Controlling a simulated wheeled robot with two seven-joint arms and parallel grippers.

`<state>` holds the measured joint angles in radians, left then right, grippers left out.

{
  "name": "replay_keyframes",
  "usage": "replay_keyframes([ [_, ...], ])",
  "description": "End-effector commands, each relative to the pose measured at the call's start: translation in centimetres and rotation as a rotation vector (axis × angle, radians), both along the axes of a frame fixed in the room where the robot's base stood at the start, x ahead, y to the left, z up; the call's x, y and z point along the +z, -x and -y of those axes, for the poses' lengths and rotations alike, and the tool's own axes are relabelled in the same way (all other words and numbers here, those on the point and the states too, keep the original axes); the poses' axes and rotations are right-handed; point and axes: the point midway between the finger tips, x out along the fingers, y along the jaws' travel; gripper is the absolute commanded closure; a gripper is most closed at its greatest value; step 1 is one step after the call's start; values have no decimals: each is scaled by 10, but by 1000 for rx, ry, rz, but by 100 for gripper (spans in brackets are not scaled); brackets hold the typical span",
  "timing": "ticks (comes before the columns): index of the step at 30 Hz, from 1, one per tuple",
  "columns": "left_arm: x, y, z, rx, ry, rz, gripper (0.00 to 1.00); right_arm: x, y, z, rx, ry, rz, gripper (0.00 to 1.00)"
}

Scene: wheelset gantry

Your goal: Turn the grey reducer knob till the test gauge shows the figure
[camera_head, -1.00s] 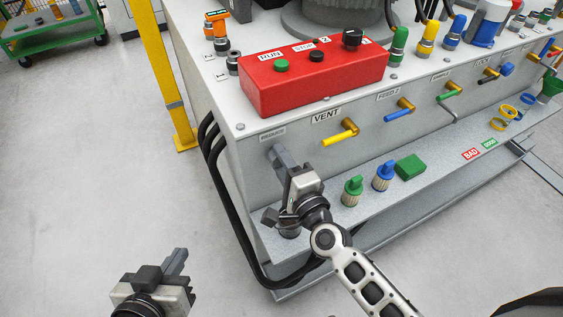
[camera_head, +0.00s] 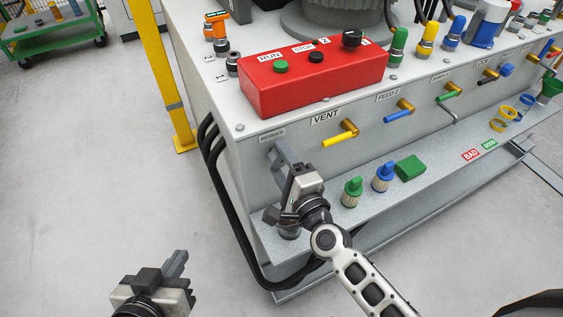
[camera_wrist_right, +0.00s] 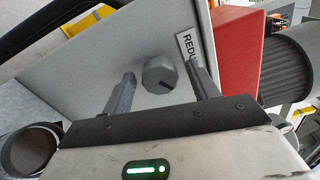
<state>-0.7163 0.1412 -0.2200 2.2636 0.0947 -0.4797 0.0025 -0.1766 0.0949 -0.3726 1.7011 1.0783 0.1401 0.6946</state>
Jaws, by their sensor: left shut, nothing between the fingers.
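The grey reducer knob (camera_wrist_right: 160,75) sits on the cabinet's front face beside a label whose visible letters begin REDU. My right gripper (camera_wrist_right: 163,88) is open, with one finger on each side of the knob. Gaps show between the knob and both fingers. In the head view my right gripper (camera_head: 282,160) is at the left end of the front panel and mostly hides the knob. My left gripper (camera_head: 178,262) is shut and empty, low over the floor. An orange-topped device (camera_head: 217,23) stands on a top fitting at the left; I cannot tell any figure on it.
A red box (camera_head: 312,82) with buttons sits on the cabinet top. A yellow vent lever (camera_head: 340,134) and other levers stick out to the right. A shelf below holds a green cap (camera_head: 352,192), a blue cap (camera_head: 383,177) and a green block (camera_head: 410,167). Black hoses bend round the left corner.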

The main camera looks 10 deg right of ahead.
Motion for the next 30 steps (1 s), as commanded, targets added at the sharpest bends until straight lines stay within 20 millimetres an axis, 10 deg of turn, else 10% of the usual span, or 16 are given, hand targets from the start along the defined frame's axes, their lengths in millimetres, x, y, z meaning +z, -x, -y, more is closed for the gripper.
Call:
replay_keyframes([
  [8, 0, 0, 0, 0, -1, 0, 100, -1, 11, 2, 2, 2, -2, 41],
  [30, -3, 0, 0, -2, -2, 16, 100, -1, 149, 40, 1, 0, -2, 41],
])
